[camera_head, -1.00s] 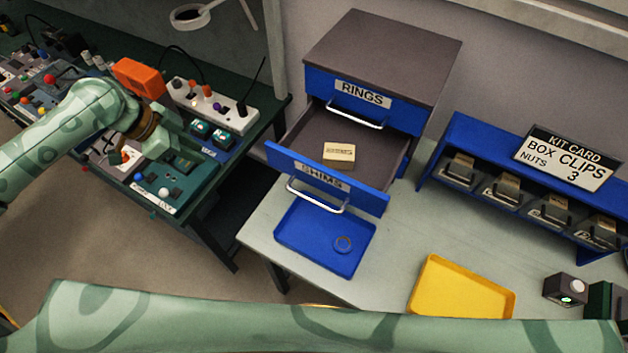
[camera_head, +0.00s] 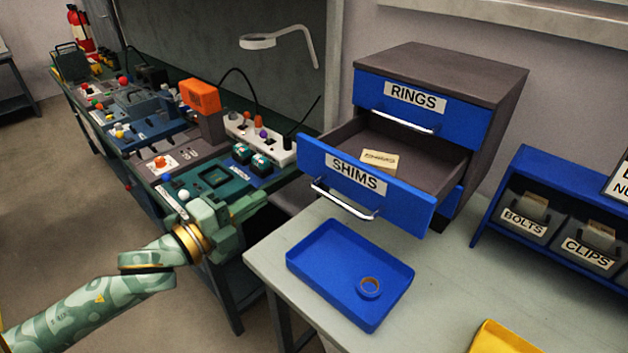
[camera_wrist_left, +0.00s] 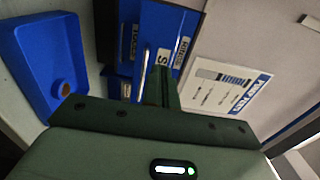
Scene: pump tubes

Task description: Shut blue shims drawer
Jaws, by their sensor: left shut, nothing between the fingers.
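The blue shims drawer (camera_head: 367,182) is pulled well out of the grey cabinet (camera_head: 445,72), below the shut rings drawer (camera_head: 412,106). Its front carries a SHIMS label and a silver bar handle (camera_head: 345,200). A small tan labelled block (camera_head: 379,160) lies inside it. My left gripper (camera_head: 252,205) is shut and empty, to the left of the drawer front and apart from it in the head view. In the left wrist view its shut fingers (camera_wrist_left: 161,75) point toward the blue drawer fronts, partly covering the label. My right gripper is not in view.
A blue tray (camera_head: 330,300) with a ring (camera_head: 369,287) in it sits on the table below the open drawer. A yellow tray (camera_head: 500,338) is at the front. A crowded bench (camera_head: 215,165) lies behind my left arm.

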